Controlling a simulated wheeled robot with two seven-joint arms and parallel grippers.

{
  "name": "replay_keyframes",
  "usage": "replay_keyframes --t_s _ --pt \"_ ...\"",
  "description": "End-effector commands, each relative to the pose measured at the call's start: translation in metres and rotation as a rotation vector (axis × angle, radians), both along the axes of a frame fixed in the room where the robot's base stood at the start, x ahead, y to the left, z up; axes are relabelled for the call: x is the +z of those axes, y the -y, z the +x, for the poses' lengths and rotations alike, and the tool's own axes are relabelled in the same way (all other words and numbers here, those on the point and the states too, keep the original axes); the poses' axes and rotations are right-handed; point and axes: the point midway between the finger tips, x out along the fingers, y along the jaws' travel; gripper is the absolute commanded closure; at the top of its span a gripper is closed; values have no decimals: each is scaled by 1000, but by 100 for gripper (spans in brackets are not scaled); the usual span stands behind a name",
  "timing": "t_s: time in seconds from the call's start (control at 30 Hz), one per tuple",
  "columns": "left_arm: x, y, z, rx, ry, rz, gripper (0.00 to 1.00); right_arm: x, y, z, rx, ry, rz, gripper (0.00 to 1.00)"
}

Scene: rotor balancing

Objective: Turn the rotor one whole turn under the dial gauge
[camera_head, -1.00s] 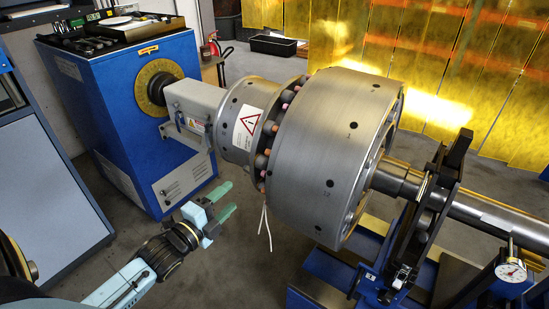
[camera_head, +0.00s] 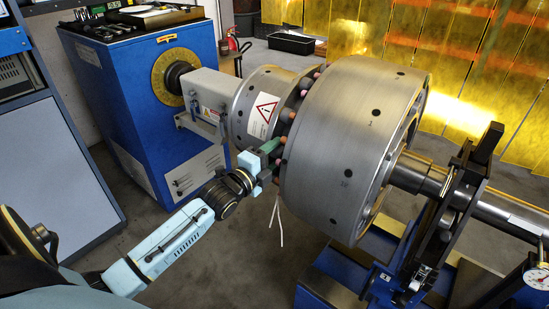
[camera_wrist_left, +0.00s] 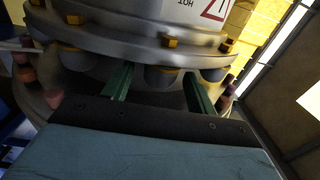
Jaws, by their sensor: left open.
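The rotor (camera_head: 350,140) is a large grey steel drum lying on its side, with a ring of studs and orange-tipped bolts at its left flange. My left gripper (camera_head: 274,152) is at that flange, its green fingers among the bolts. In the left wrist view the open fingers (camera_wrist_left: 160,88) stand either side of a grey cylindrical stud (camera_wrist_left: 163,77); I cannot tell whether they touch it. The dial gauge (camera_head: 538,277), with a white round face, is at the right edge, beside the rotor's shaft (camera_head: 510,218). My right gripper is not in view.
A blue drive cabinet (camera_head: 130,110) with a yellow ring dial (camera_head: 172,76) stands left of the rotor. A black clamp-like bearing stand (camera_head: 440,235) carries the shaft. White wires (camera_head: 278,222) hang below the flange. Grey floor is open below the gripper.

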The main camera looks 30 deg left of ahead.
Motion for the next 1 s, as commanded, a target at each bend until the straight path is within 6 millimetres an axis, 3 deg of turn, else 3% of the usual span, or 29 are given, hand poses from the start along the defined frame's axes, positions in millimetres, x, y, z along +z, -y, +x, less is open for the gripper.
replay_keyframes --t_s 0.37,0.8,1.0 --pt "0 0 4 0 -1 0 44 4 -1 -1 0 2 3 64" --pt "0 0 4 0 -1 0 100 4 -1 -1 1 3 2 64" --pt "-1 0 3 1 2 0 100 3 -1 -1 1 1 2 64"
